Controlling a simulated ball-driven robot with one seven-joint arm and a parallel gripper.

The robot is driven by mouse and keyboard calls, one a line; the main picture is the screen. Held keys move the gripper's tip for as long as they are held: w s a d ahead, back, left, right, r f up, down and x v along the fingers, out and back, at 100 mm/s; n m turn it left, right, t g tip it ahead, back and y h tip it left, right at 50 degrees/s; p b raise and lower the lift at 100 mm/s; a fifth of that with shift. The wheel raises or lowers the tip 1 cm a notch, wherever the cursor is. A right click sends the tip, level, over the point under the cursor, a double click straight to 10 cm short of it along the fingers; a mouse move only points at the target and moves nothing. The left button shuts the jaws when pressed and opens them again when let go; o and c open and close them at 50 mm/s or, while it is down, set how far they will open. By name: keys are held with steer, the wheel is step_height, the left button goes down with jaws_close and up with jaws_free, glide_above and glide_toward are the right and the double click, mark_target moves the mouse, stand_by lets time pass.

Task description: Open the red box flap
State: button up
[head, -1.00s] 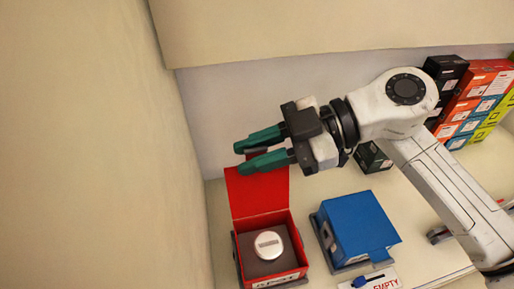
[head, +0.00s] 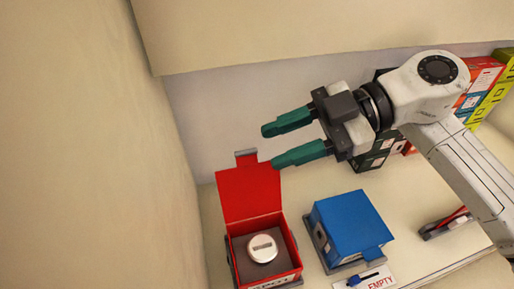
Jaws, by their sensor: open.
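The red box (head: 295,272) stands at the bottom of the head view, left of centre. Its red flap (head: 249,192) is raised at the back, leaning away from the opening, with a small grey tab on its top edge. Inside the box a round silver-white object (head: 262,248) lies on a dark surface. My gripper (head: 268,147) has two green fingers spread apart with nothing between them. It is above the raised flap, pointing left. The lower fingertip is close to the flap's upper right corner in the picture; I cannot tell whether they touch.
A blue box (head: 350,228) with its lid shut stands right of the red box. A card reading "EMPTY" (head: 378,281) lies in front of it. Stacked coloured boxes (head: 490,85) stand at the back right. A wall closes off the left side.

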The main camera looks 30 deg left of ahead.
steer(key=v, duration=0.4)
steer(key=shift+w+d+r, duration=0.1)
steer(key=shift+w+d, duration=0.15)
